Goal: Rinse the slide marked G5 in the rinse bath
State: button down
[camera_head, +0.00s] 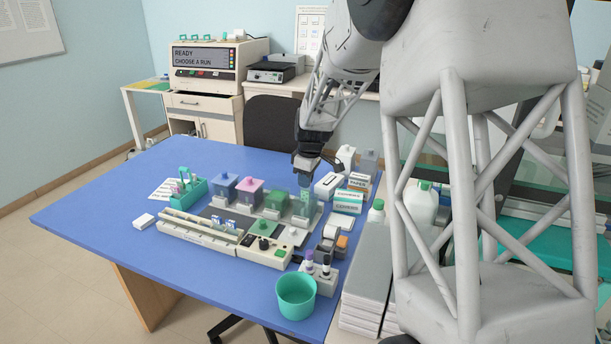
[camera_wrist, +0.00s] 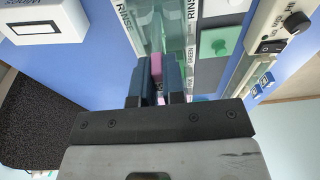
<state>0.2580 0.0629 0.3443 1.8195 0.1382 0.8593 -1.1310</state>
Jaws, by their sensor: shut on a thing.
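My gripper (camera_head: 304,184) is over the right end of the row of staining baths, just above the rinse bath (camera_head: 301,207). In the wrist view my gripper (camera_wrist: 159,88) is shut on a thin slide (camera_wrist: 157,67) with a pink end between the fingers. Its marking cannot be read here. The clear rinse bath (camera_wrist: 160,28), with RINSE labels beside it, lies just beyond the fingertips. The slide's lower part is hidden, so I cannot tell whether it is in the bath's liquid.
Blue (camera_head: 224,186), pink (camera_head: 249,190) and green (camera_head: 276,200) baths stand left of the rinse bath. A white slide rack (camera_head: 199,232) lies in front, a teal rack (camera_head: 186,193) at left. Boxes (camera_head: 348,201) stand close at right. A teal cup (camera_head: 296,296) stands in front.

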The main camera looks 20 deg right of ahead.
aim_at(306, 202)
jog(key=shift+f, duration=2.35)
jog(key=shift+r, duration=0.1)
dwell(1.2)
jog(key=shift+r, duration=4.65)
